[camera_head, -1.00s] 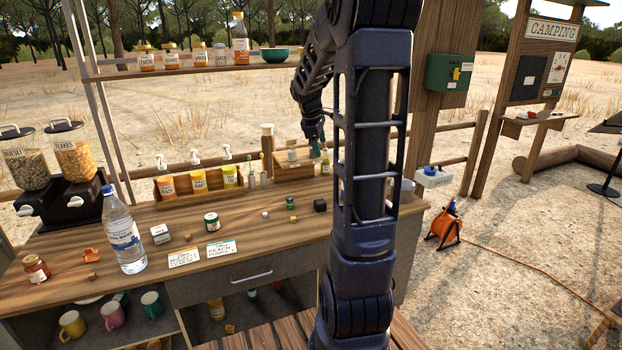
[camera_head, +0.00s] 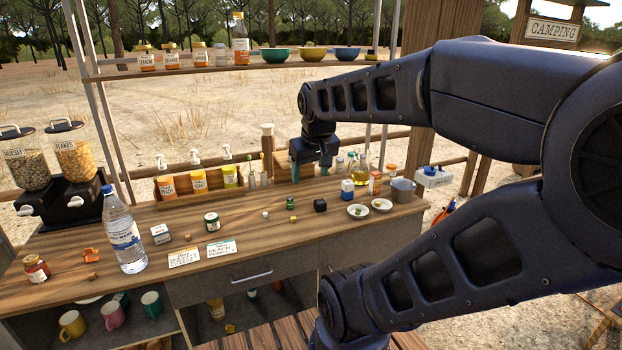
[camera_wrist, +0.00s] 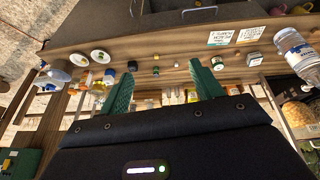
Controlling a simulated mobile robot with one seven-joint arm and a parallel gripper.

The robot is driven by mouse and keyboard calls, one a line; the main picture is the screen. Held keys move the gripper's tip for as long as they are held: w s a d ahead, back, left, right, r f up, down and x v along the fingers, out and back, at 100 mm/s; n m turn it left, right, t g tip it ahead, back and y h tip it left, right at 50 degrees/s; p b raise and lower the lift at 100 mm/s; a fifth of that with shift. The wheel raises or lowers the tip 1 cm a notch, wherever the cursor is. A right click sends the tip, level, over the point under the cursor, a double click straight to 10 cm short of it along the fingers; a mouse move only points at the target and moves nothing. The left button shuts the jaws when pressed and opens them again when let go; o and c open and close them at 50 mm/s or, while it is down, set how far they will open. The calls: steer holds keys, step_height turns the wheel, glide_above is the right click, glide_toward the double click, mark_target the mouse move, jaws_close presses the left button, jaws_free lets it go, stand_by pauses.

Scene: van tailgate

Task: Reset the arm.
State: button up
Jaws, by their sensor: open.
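My gripper (camera_head: 309,174) is over the back of the wooden counter (camera_head: 290,240), in front of the back rail and above the counter top. Its two green fingers are apart with nothing between them. In the wrist view my gripper (camera_wrist: 163,88) also shows open, with the counter (camera_wrist: 180,45) and its small items beyond the fingers. My arm reaches in from the right side of the head view and hides part of the counter's right end and the ground behind it.
A water bottle (camera_head: 122,232) stands at the counter's left. A black cube (camera_head: 320,205), a green jar (camera_head: 211,222) and two small white dishes (camera_head: 381,205) sit on the counter. Bowls (camera_head: 313,54) stand on the upper shelf. The counter's middle front is mostly clear.

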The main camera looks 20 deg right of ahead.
steer(key=shift+s+a+f+m, duration=0.2)
steer(key=shift+s+a, duration=0.05)
steer(key=shift+s, duration=0.35)
steer(key=shift+s+a+f+m, duration=0.2)
steer(key=shift+s+a, duration=0.05)
steer(key=shift+s, duration=0.35)
